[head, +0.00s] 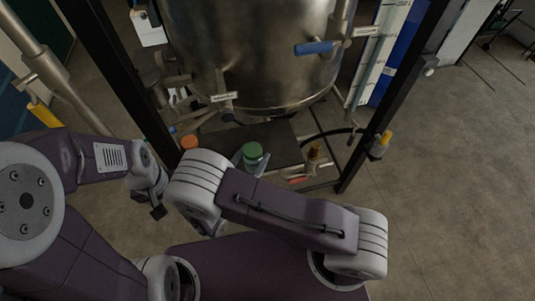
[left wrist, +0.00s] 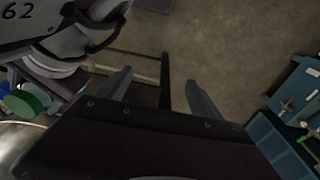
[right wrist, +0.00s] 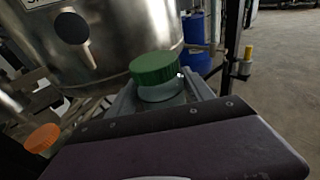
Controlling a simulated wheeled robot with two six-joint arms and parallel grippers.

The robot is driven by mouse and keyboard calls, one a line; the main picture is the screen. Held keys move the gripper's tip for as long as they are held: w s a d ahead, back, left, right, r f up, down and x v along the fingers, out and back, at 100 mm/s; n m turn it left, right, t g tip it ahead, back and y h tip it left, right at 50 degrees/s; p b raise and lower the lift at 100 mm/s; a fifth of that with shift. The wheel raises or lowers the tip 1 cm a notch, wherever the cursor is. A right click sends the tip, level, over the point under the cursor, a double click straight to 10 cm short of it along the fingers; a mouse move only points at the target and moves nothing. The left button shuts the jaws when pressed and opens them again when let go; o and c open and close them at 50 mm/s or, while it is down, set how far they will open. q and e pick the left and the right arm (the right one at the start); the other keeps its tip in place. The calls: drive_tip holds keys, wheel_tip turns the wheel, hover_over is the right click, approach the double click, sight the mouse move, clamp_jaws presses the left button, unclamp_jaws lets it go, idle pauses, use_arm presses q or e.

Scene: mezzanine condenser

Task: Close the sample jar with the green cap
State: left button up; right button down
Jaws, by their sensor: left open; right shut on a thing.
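The green cap (head: 253,148) is near the middle of the head view, over the dark shelf. In the right wrist view the green cap (right wrist: 154,66) sits on top of a pale body, which I take as the sample jar (right wrist: 160,93). My right gripper (right wrist: 162,98) is shut on this jar, with a finger on each side below the cap. I cannot tell whether the cap is tight. The green cap (left wrist: 22,104) also shows at the left edge of the left wrist view. My left gripper (left wrist: 158,95) is open and empty, apart from the jar and over the floor.
An orange cap (head: 189,142) is left of the green one. A brown-topped bottle (head: 314,151) stands to the right on the dark shelf (head: 280,138). A large steel vessel (head: 250,50) hangs close behind, with a blue-handled valve (head: 314,48). Dark frame posts (head: 385,95) flank the shelf.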

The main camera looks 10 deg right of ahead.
idle(0.3)
use_arm(q)
drive_tip(key=o, duration=0.5)
drive_tip(key=r, duration=0.8)
drive_tip(key=s+r, duration=0.1)
drive_tip(key=r, duration=0.3)
drive_tip(key=shift+s+a, duration=0.1)
drive_tip(key=shift+a, duration=0.05)
drive_tip(key=f, duration=0.8)
drive_tip(key=w+f, duration=0.1)
drive_tip(key=f, duration=0.3)
drive_tip(key=shift+w, duration=0.1)
